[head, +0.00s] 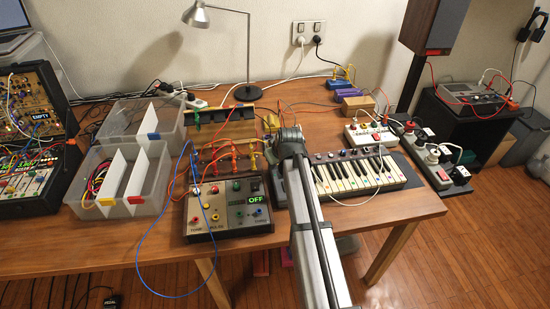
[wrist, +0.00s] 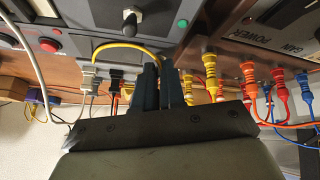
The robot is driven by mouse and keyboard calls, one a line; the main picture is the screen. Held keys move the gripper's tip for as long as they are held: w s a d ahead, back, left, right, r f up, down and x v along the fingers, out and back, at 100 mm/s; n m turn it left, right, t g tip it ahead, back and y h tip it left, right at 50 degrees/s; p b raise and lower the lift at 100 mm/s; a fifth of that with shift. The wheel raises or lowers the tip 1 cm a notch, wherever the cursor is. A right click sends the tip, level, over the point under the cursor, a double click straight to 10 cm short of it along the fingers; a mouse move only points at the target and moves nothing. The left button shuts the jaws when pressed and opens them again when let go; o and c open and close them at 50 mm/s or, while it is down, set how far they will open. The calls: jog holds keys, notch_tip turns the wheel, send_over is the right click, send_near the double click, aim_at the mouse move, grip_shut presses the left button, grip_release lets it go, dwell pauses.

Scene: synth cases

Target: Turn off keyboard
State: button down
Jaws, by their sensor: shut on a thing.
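The keyboard (head: 360,178), dark with light keys and coloured dots, lies on the right half of the table. My gripper (head: 285,140) reaches over its left end, and my arm hides part of that end. In the wrist view my gripper (wrist: 163,78) is shut beside a grey panel (wrist: 85,22). A yellow cable (wrist: 125,45) arches in front of the panel and runs to the fingers. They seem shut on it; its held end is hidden.
A control box (head: 230,205) reading OFF stands left of the keyboard, with red and yellow plugs behind it. Clear bins (head: 125,185) stand farther left. A white power strip (head: 433,165) and a small white box (head: 368,134) are at the right. Loose cables cross the table.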

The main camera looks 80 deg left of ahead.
dwell(0.4)
jog(key=c, duration=1.2)
grip_release()
jog(key=v, duration=1.3)
jog(key=shift+d+r, duration=0.2)
jog(key=shift+d, duration=0.2)
jog(key=shift+w, duration=0.1)
